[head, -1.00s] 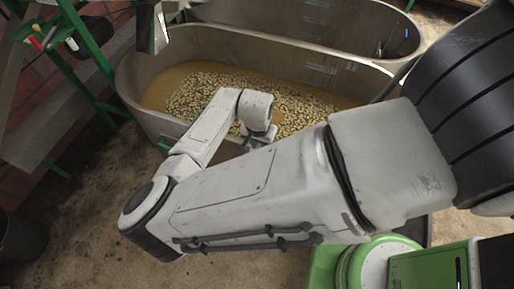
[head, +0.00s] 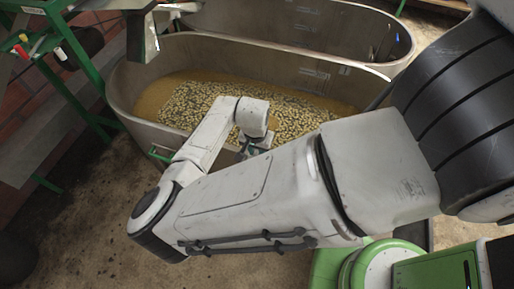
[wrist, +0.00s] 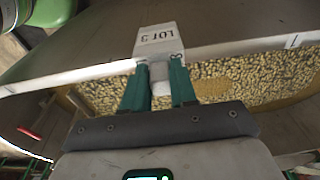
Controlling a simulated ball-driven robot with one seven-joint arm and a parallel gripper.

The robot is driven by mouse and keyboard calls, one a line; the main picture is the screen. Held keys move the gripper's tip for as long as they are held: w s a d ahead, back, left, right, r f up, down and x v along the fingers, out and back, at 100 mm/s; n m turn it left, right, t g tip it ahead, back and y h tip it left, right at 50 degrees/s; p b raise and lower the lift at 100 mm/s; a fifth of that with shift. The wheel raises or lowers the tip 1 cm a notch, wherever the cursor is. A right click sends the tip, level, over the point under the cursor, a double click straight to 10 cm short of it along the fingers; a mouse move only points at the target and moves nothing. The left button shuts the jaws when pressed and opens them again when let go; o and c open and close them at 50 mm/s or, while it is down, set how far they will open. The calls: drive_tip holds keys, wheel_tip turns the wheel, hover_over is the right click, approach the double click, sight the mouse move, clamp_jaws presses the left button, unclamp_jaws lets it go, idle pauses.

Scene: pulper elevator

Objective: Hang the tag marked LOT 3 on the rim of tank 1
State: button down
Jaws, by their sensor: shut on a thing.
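My gripper (wrist: 160,88) is shut on a pale tag (wrist: 158,42) between its two green fingers. The tag's face reads LOT 3, upside down in the wrist view. In that view the tag overlaps the line of the tank's bright rim (wrist: 232,48); I cannot tell whether it touches. In the head view the nearer tank (head: 135,85) is a long metal tub with beans in yellowish liquid. My gripper is over its near side there, mostly hidden behind my arm, and the tag cannot be made out.
A second metal tank (head: 290,18) stands behind the nearer one. A green frame (head: 75,60) with small coloured handles is at the left. A metal chute (head: 142,30) hangs over the nearer tank's far left. Bare floor (head: 85,215) lies at the front left.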

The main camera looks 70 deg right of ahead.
idle(0.3)
drive_tip(key=c, duration=0.8)
unclamp_jaws()
wheel_tip(320, 180, up, 11)
drive_tip(key=a, duration=0.1)
drive_tip(key=w+d+r+n+t+h, duration=0.25)
drive_tip(key=d+r+n+h, duration=0.35)
drive_tip(key=d+r, duration=0.7)
drive_tip(key=w+a+f+n+y, duration=0.25)
drive_tip(key=a+f+n, duration=0.6)
drive_tip(key=a, duration=0.45)
drive_tip(key=s+a+f+n+y, duration=0.1)
drive_tip(key=s+a+f, duration=0.2)
drive_tip(key=a, duration=0.2)
drive_tip(key=s+a+f+n+g+y, duration=0.1)
drive_tip(key=s+a+f+y, duration=0.1)
drive_tip(key=a, duration=0.4)
drive_tip(key=s+a+f+n+y, duration=0.1)
drive_tip(key=s+a+f, duration=0.3)
drive_tip(key=a+f, duration=0.1)
drive_tip(key=shift+a+f+y+b, duration=0.35)
drive_tip(key=shift+a+f+b, duration=0.1)
drive_tip(key=shift+a, duration=0.25)
